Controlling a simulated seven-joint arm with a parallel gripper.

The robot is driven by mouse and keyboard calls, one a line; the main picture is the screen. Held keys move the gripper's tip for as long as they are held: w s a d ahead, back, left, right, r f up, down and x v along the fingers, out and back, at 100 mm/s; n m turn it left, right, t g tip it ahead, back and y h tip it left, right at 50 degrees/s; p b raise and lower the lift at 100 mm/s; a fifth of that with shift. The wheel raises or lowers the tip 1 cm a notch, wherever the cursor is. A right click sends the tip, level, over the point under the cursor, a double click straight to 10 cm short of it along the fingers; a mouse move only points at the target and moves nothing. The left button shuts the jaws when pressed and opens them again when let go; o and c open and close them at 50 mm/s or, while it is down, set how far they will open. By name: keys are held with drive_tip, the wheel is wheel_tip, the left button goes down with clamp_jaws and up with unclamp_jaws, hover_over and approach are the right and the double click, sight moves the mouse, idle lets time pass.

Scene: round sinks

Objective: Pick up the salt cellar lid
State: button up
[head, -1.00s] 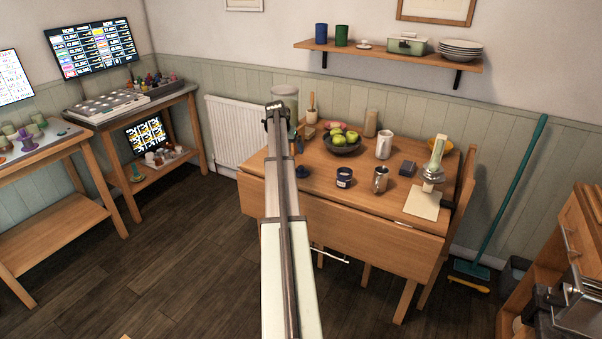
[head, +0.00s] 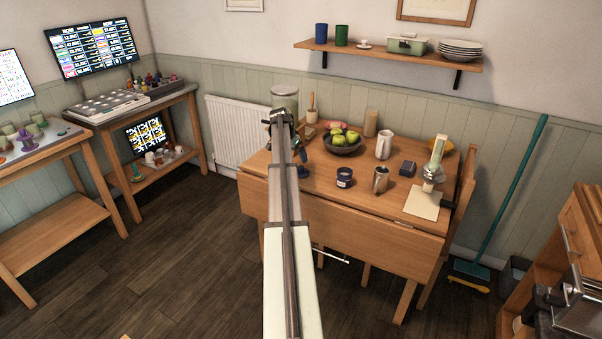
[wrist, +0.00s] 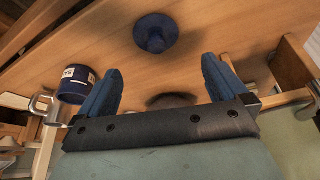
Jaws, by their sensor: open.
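A dark blue round piece with a flared rim and a raised middle (wrist: 156,33), which looks like the salt cellar lid, sits on the wooden table at the top of the wrist view. My gripper (wrist: 164,78) is open, with its two blue fingers apart and nothing held between them. The blue piece lies beyond the fingertips, apart from them. A dark round patch (wrist: 172,100) shows between the fingers, partly hidden by my gripper; I cannot tell whether it is a thing or a shadow. In the head view my arm hides most of the gripper.
A labelled dark blue jar (head: 344,177) stands close by; it also shows beside the left finger in the wrist view (wrist: 75,84). A metal mug (head: 380,180), a bowl of green apples (head: 330,148) and a white jug (head: 384,145) stand on the table (head: 330,203).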

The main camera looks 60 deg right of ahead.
sight(301, 166)
drive_tip(key=x, duration=0.9)
drive_tip(key=shift+s, duration=0.2)
drive_tip(key=shift+a, duration=0.1)
drive_tip(key=c, duration=1)
